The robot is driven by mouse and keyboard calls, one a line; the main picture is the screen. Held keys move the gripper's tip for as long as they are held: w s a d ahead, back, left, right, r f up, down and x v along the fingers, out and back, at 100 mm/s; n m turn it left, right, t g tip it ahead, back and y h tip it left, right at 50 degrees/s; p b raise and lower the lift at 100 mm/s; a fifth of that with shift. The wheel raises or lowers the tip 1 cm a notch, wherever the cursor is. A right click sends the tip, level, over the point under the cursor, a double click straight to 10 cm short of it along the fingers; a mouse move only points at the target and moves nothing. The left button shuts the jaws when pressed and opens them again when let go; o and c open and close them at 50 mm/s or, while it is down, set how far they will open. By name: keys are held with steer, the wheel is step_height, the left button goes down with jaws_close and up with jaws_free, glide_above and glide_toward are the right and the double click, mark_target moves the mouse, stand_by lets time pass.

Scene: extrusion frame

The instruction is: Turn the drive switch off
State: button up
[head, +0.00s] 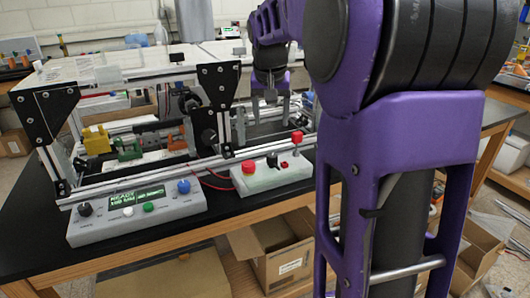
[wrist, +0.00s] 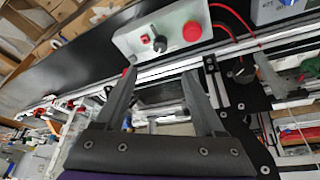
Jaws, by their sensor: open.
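A light grey control box (head: 275,178) sits at the bench's front edge. It carries a red mushroom button (head: 249,167), a black knob (head: 272,160) and a small red switch (head: 284,165). In the wrist view the same box (wrist: 172,22) shows the red button (wrist: 192,31), black knob (wrist: 160,44) and red switch (wrist: 145,40). I cannot read which control is the drive switch. My gripper (head: 268,98) is behind the box, over the frame. In the wrist view its fingers (wrist: 160,75) are apart and empty, not touching the box.
The extrusion frame (head: 100,188) with dark corner brackets surrounds the working area. Red wires (head: 212,178) run to the switch box. Cardboard boxes (head: 283,262) stand below the bench.

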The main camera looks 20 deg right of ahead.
mark_target(272, 156)
steer(key=b+x, duration=0.2)
steer(key=x, duration=1.3)
steer(key=shift+w+d+f, duration=0.1)
steer(key=shift+w+f, duration=0.15)
steer(key=shift+f, duration=0.05)
jaws_close()
